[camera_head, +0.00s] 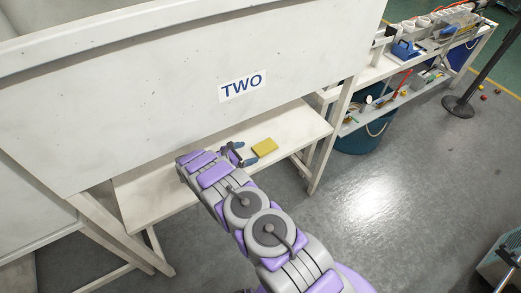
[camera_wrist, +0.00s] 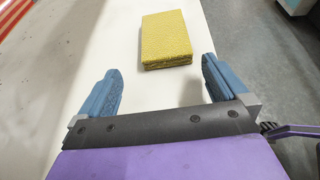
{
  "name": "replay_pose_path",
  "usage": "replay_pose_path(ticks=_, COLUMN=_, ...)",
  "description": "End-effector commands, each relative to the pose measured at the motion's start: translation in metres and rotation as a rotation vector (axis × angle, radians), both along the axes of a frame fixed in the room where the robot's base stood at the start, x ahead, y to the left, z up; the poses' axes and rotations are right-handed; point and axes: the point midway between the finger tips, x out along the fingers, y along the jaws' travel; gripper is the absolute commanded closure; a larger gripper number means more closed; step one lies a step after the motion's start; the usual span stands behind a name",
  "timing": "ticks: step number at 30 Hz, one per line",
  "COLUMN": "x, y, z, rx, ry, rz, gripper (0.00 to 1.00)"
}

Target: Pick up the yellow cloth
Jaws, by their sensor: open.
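The yellow cloth (camera_head: 265,147) is a small folded block lying flat on the low white bench under the panel marked TWO. In the wrist view the cloth (camera_wrist: 167,38) is ahead of my gripper, between the lines of its two fingers and beyond their tips. My gripper (camera_wrist: 162,76) is open and empty, with blue fingers well apart. In the head view my gripper (camera_head: 244,153) is just left of the cloth, low over the bench. The near finger partly shows and I cannot tell whether it touches the bench.
The white bench (camera_head: 285,126) has its right edge not far from the cloth. A shelf (camera_head: 400,90) with tools and a blue bin (camera_head: 358,140) stand at the right. Grey floor (camera_head: 400,220) is open in front.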

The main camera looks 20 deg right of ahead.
Motion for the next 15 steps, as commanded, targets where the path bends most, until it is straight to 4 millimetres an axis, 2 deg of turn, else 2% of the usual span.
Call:
replay_pose_path(ticks=1, x=0.002, y=-0.013, z=-0.003, rx=0.005, ry=-0.001, rz=-0.007, gripper=0.00)
replay_pose_path(ticks=3, x=0.004, y=-0.025, z=-0.006, rx=0.007, ry=0.000, rz=-0.007, gripper=0.00)
replay_pose_path(ticks=6, x=0.009, y=-0.033, z=-0.010, rx=0.004, ry=0.000, rz=-0.006, gripper=0.00)
replay_pose_path(ticks=13, x=0.010, y=-0.023, z=-0.011, rx=-0.011, ry=0.002, rz=-0.001, gripper=0.00)
replay_pose_path(ticks=15, x=0.010, y=-0.022, z=-0.011, rx=-0.013, ry=0.002, rz=-0.001, gripper=0.05)
